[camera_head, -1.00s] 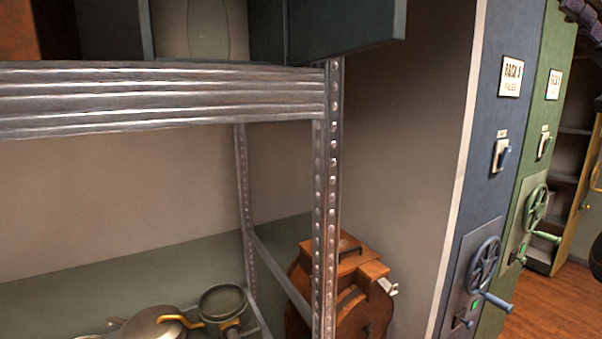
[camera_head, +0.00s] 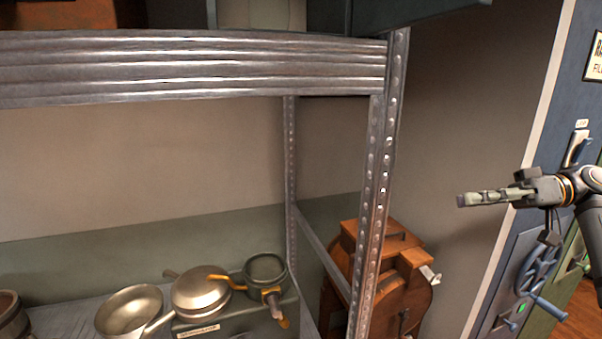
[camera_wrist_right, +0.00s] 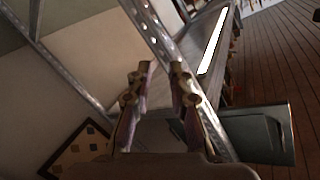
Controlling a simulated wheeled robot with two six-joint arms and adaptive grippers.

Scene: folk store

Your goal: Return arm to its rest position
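My right gripper (camera_head: 466,199) comes in from the right edge in the head view, with its fingers pointing left. It is in front of the blue rack and to the right of the metal shelf post (camera_head: 378,190). In the right wrist view, the two fingers of my right gripper (camera_wrist_right: 161,72) stand apart with nothing between them, so it is open and empty. My left arm and left gripper are in neither view now.
A metal shelf beam (camera_head: 190,68) crosses the upper left. Below it are a pan (camera_head: 128,310), a lidded pan (camera_head: 200,290) and a dark pot (camera_head: 265,270). A wooden object (camera_head: 385,275) stands behind the post. The blue rack (camera_head: 530,225) with a handwheel is at right.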

